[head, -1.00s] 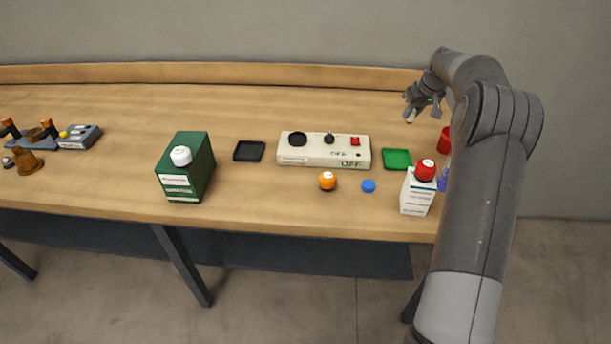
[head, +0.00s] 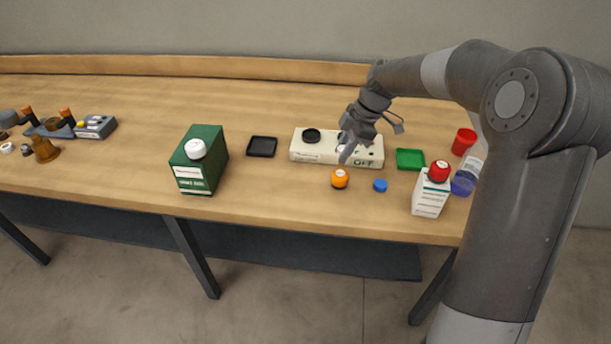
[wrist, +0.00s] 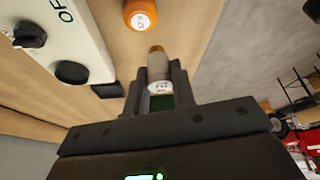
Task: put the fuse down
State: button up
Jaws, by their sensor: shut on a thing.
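My gripper (head: 349,146) is over the front of the white control box (head: 310,152), pointing down at a tilt. In the head view I cannot clearly make the fuse out. An orange labelled piece (head: 340,178) stands on the table in front of the box; it also shows in the wrist view (wrist: 140,14), apart from the fuse.
A black tray (head: 262,147) lies left of the box, a green tray (head: 410,159) right. Bare table lies between canister and orange piece.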

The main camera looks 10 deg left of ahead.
jog(key=a+f, duration=0.2)
jog(key=a, duration=0.1)
jog(key=w+a+f, duration=0.1)
jog(key=a+f, duration=0.1)
jog(key=a, duration=0.1)
jog(key=a+f, duration=0.2)
jog(key=a, duration=0.2)
jog(key=shift+w+f, duration=0.1)
jog(key=shift+w, duration=0.3)
jog(key=shift+f, duration=1.95)
jog(key=shift+f, duration=0.15)
jog(key=o, duration=1)
